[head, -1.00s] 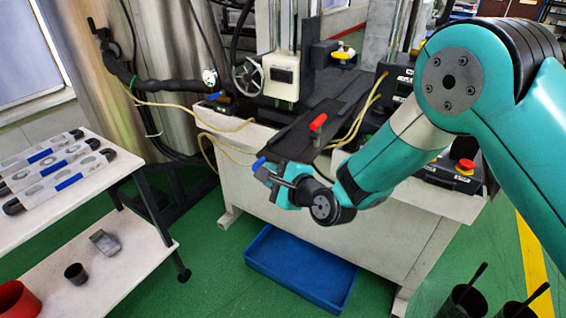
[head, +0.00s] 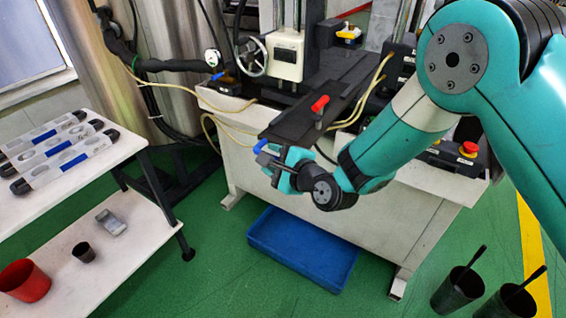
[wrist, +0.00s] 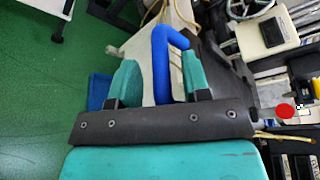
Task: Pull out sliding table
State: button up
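The sliding table (head: 290,127) is a long dark plate on the white machine, with a red lever (head: 319,104) on it. A blue handle (head: 261,146) shows at its near left end. In the wrist view the bent blue handle (wrist: 161,75) stands between the two teal fingers of my gripper (wrist: 160,83). Gaps show on both sides of the handle, so the gripper looks open around it. In the head view my gripper (head: 272,162) is at the handle, below the plate's near end; its fingertips are small there.
A blue bin (head: 300,248) lies on the green floor under the machine. A white two-level cart (head: 115,150) with moulds, a red cup (head: 25,281) and a small dark cup (head: 84,252) stands at left. Two dark pots (head: 458,291) stand at lower right.

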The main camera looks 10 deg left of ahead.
jog(key=b+v, duration=0.8)
jog(key=v, duration=0.9)
jog(key=shift+b, duration=0.3)
jog(key=shift+s+d, duration=0.15)
jog(key=s+r+n+g+p, duration=0.4)
jog(key=s+r+n+g, duration=0.3)
jog(key=n, duration=0.5)
jog(key=s+d+r+n+g+h+p, duration=0.1)
jog(key=s+d+r+n+h+p, duration=0.1)
jog(key=s+d+n+h, duration=0.2)
jog(key=s+d+r+n+g+h+p, duration=0.1)
jog(key=s+d+r+n+h, duration=0.2)
jog(key=d, duration=0.7)
jog(key=shift+s+r+n+h+p, duration=0.3)
jog(key=shift+s+n+h, duration=0.2)
jog(key=shift+s+n, duration=0.45)
